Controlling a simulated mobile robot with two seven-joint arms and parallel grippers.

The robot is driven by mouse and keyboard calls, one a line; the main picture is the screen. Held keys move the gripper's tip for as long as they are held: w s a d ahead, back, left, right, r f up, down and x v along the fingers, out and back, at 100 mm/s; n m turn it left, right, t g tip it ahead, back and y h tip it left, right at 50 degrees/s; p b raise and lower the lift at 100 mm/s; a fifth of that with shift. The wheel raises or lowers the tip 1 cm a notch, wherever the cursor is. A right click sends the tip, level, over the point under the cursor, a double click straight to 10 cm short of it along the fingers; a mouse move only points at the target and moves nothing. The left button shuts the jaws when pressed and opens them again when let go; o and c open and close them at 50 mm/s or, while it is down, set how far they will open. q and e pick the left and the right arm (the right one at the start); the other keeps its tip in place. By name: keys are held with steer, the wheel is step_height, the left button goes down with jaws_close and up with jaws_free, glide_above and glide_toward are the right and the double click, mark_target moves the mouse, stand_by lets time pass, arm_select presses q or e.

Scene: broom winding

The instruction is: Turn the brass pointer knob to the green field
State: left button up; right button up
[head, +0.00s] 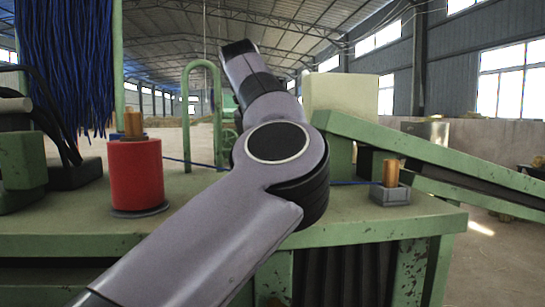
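Two brass upright pieces show on the green machine table (365,220). One brass post (134,124) rises from the top of a red cylinder at the left. The other brass piece (391,173) stands on a small grey block (390,195) at the right. I cannot tell which, if either, is the pointer knob, and no pointer or separate green field can be made out. One of my arms crosses the middle of the view from the lower left and hides part of the table. Neither gripper can be seen.
The red cylinder (136,176) stands on the table's left. A thin blue cord (345,183) runs behind my arm towards the grey block. Blue bristles (66,60) hang at the upper left. A green sloping rail (440,155) extends right, and a green bent tube (187,110) stands behind.

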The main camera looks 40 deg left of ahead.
arm_select(q)
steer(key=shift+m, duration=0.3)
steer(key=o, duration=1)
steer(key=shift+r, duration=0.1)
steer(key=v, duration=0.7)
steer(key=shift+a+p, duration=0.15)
steer(key=shift+p, duration=0.2)
